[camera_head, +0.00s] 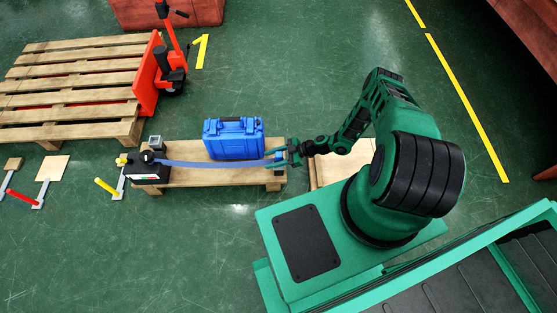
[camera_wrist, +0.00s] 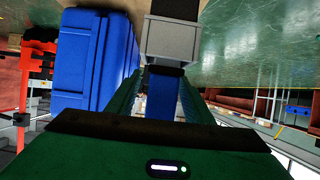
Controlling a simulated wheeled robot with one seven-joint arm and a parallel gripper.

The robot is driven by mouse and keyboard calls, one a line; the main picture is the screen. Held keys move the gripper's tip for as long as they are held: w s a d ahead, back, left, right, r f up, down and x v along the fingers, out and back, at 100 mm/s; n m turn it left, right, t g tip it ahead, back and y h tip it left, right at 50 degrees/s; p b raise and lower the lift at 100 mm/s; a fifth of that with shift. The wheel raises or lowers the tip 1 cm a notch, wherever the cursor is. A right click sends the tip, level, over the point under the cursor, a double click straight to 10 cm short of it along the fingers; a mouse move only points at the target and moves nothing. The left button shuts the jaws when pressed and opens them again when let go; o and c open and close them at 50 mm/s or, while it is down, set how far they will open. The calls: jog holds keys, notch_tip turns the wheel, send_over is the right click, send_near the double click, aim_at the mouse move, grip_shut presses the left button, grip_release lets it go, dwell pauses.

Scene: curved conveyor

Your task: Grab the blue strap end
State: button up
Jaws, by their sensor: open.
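The blue strap (camera_head: 215,164) runs from a black device (camera_head: 148,172) at the left of a low wooden bench to its right side. Its right end is at my gripper (camera_head: 283,154), where the fingers hide part of it. In the wrist view the blue strap (camera_wrist: 163,98) lies between the two green fingers of my gripper (camera_wrist: 158,82), which is open. A grey block with a black lower part (camera_wrist: 172,38) shows just beyond the strap there. Whether a finger touches the strap I cannot tell.
A blue case (camera_head: 233,140) stands on the wooden bench (camera_head: 215,178), behind the strap; in the wrist view the case (camera_wrist: 88,60) is left of my fingers. A pallet (camera_head: 70,85) and a red pallet jack (camera_head: 165,65) stand at the back left.

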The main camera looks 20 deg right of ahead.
grip_shut()
